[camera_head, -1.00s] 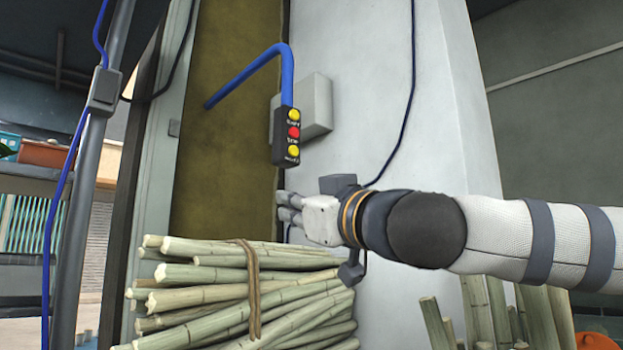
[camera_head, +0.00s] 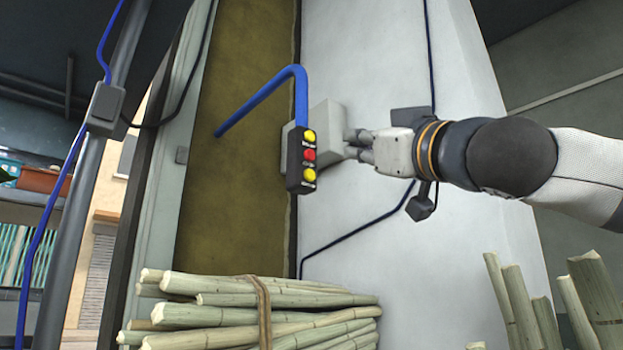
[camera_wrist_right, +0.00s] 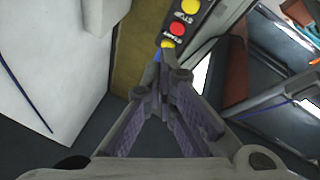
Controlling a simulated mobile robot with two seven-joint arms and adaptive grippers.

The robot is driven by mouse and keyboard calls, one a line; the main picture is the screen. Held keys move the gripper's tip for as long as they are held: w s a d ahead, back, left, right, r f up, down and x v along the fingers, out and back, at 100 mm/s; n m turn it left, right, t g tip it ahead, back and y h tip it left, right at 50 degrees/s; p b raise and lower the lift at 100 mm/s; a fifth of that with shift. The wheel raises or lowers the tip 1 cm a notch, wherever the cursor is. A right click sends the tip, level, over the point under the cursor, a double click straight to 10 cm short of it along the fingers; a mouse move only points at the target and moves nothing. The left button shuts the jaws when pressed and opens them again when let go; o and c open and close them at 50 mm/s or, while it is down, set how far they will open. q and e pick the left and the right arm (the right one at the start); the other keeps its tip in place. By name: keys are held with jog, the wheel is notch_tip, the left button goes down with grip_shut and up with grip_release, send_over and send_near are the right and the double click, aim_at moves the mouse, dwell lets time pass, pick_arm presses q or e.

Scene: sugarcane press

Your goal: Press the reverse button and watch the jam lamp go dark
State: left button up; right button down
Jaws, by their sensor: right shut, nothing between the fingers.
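A black button box (camera_head: 294,168) hangs on a bent blue conduit. It has a yellow button (camera_head: 309,137) on top, a red button (camera_head: 308,155) in the middle and a lower yellow button (camera_head: 309,175). The labels are too small to read in the head view. My right gripper (camera_head: 350,144) is shut and empty, just right of the box at the height of its upper buttons. In the right wrist view its fingertips (camera_wrist_right: 165,76) point toward the box, whose red button (camera_wrist_right: 177,29) is marked STOP. I cannot make out a jam lamp. My left gripper is out of view.
A grey wall box (camera_head: 326,120) sits behind the button box on the white pillar (camera_head: 370,230). A tied sugarcane bundle (camera_head: 240,315) lies below. Loose canes (camera_head: 520,305) stand at the lower right. A grey post (camera_head: 75,210) with a blue cable is at left.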

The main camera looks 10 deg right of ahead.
aim_at(310, 175)
jog(key=w+a, duration=0.2)
jog(key=w, duration=0.1)
jog(key=w+a, duration=0.1)
jog(key=w, duration=0.1)
jog(key=shift+w+a, duration=0.25)
jog(key=shift+a, duration=0.1)
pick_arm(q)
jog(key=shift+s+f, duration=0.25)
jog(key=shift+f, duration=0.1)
pick_arm(e)
jog(key=shift+w+a+f, duration=0.1)
jog(key=shift+w, duration=0.1)
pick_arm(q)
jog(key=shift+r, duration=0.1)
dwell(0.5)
pick_arm(e)
jog(key=shift+w+a, duration=0.15)
jog(key=shift+a, duration=0.05)
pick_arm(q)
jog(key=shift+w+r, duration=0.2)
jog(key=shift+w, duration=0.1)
pick_arm(e)
jog(key=shift+w, duration=0.2)
